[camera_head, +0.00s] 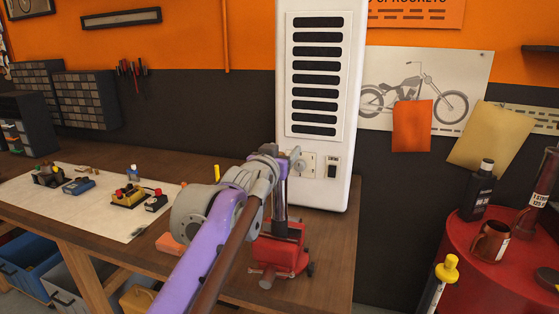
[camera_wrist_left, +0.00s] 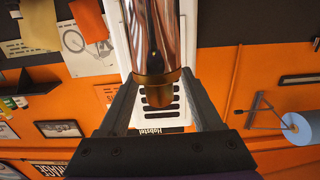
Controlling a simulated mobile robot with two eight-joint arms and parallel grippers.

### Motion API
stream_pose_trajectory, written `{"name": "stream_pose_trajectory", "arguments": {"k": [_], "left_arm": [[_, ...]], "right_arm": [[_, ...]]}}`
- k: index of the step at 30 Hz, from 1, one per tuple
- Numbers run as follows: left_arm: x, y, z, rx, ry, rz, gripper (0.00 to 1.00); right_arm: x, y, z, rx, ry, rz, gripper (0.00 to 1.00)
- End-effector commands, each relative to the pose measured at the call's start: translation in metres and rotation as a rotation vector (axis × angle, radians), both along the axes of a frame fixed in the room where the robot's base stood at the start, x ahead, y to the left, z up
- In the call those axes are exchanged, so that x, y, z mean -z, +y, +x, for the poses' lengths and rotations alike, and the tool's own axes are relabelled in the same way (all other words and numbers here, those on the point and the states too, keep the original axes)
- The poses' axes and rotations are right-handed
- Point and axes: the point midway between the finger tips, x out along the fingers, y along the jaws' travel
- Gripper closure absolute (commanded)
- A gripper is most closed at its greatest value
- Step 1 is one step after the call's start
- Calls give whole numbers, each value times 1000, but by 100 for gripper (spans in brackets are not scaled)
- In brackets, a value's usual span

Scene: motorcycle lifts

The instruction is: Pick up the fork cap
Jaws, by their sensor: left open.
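The fork cap (camera_wrist_left: 158,88) is a brass-coloured plug at the end of a shiny chrome fork tube (camera_wrist_left: 154,36) in the left wrist view. In the head view the dark tube (camera_head: 281,212) stands upright in a red vise (camera_head: 281,256) on the bench. My left gripper (camera_head: 284,166) is at the upper end of the tube. Its open fingers also show in the left wrist view (camera_wrist_left: 160,78), one on each side of the cap, with gaps visible. The cap is hidden by my gripper in the head view. My right gripper is not in view.
The wooden bench (camera_head: 218,163) holds a pale mat (camera_head: 75,205) with several small items at left. A white slotted panel unit (camera_head: 348,110) stands close behind the vise. A red drum (camera_head: 485,285) with a mug (camera_head: 491,241) and bottles is at right.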

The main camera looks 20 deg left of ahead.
Motion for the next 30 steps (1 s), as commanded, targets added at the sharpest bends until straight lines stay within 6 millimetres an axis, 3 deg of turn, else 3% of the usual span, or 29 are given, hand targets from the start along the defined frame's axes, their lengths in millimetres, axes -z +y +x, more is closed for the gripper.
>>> {"name": "stream_pose_trajectory", "arguments": {"k": [9, 21, 30], "left_arm": [[1, 0, 7, 0, 1, 0, 34], [1, 0, 6, 0, 1, 0, 100], [1, 0, 6, 0, 1, 0, 100]], "right_arm": [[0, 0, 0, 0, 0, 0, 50], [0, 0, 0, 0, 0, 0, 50], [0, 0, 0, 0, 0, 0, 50]]}}
